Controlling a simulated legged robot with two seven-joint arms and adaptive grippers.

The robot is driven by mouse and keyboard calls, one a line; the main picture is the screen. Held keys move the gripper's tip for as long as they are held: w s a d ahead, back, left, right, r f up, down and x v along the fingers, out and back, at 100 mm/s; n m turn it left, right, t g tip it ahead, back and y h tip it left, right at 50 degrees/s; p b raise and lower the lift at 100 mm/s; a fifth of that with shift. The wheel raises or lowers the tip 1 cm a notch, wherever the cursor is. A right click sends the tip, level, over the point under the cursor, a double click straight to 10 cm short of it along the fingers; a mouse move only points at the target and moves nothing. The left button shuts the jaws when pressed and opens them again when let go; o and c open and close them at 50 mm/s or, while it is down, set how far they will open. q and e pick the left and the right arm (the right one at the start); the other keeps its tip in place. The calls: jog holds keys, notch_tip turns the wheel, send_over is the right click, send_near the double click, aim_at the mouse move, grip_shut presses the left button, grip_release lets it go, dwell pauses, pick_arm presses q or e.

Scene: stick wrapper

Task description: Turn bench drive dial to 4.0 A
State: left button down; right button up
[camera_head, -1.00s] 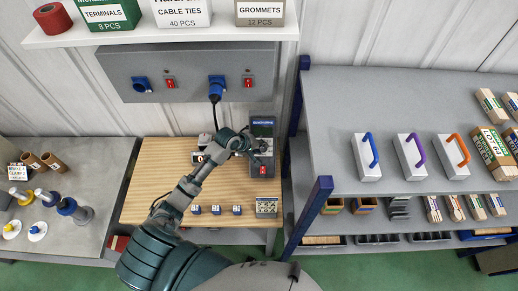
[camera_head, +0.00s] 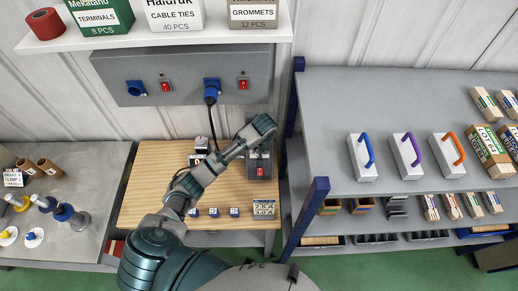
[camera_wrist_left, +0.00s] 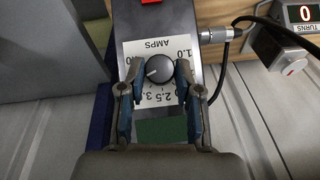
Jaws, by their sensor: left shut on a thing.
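The bench drive is a dark upright box (camera_head: 259,166) with a red switch, at the right back of the wooden bench. My left gripper (camera_head: 264,124) is over its upper part and hides the dial in the head view. In the left wrist view the black dial (camera_wrist_left: 160,71) sits between the two fingers of my left gripper (camera_wrist_left: 158,74), which is shut on it. Its white pointer line points left and slightly down in the picture. The white AMPS scale (camera_wrist_left: 146,50) appears upside down, with 1.0 and 2.5 readable and other numbers partly hidden by the fingers. My right gripper is not in view.
A grey wall panel (camera_head: 185,78) with blue plugs and red switches is above the bench. A TURNS counter (camera_wrist_left: 303,13) and a cable (camera_wrist_left: 240,34) lie beside the drive. A grey shelf unit (camera_head: 330,110) stands on the right, with its blue post close to the bench.

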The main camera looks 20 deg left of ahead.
pick_arm(q)
jog(key=m+y, duration=0.2)
jog(key=m+g, duration=0.1)
jog(key=shift+d+f+y, duration=0.3)
jog(key=shift+d+y, duration=0.05)
jog(key=shift+y, duration=0.05)
jog(key=shift+d+f+m+y, duration=0.1)
jog(key=shift+d+m+y, duration=0.05)
jog(key=shift+m+y, duration=0.95)
jog(key=c, duration=0.9)
grip_release()
jog(key=shift+o, duration=0.5)
jog(key=shift+w, duration=0.2)
